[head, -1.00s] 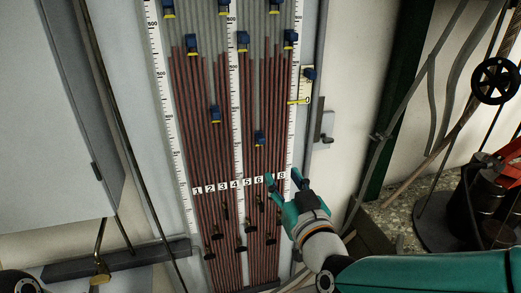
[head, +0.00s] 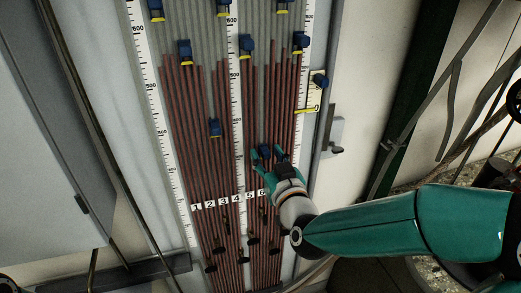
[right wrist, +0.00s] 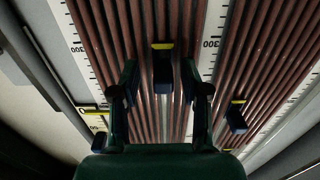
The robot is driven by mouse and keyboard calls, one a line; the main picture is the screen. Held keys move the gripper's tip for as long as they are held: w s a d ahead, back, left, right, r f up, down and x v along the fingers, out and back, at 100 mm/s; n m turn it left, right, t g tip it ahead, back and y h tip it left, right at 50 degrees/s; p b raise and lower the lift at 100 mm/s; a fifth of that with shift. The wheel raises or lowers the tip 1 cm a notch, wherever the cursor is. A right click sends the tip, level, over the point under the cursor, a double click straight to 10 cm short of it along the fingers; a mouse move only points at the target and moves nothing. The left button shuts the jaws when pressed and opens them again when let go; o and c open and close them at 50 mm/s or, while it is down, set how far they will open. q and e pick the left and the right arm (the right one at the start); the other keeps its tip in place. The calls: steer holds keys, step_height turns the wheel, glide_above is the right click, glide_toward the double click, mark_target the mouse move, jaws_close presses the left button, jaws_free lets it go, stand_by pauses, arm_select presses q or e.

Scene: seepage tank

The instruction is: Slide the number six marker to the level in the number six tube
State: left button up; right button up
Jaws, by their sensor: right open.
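The number six marker (head: 265,149) is a small blue block with a yellow edge, on the tube above the label six (head: 262,194). My right gripper (head: 266,154) is open around it. In the right wrist view the marker (right wrist: 162,75) stands between the two fingers, with a gap on each side. The number six tube (head: 258,110) holds red-brown liquid that runs on above the marker. Its exact top is too fine to tell among the close tubes. My left gripper is not in view.
Other blue markers sit higher on neighbouring tubes, such as one at the upper right (head: 300,42). The third tube's marker (head: 215,128) is to the left. A yellow pointer (head: 305,110) sticks out right of the board. A white scale (head: 234,100) runs between the tube groups.

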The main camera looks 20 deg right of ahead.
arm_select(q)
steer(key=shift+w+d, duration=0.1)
arm_select(e)
steer(key=shift+a, duration=0.1)
jaws_close()
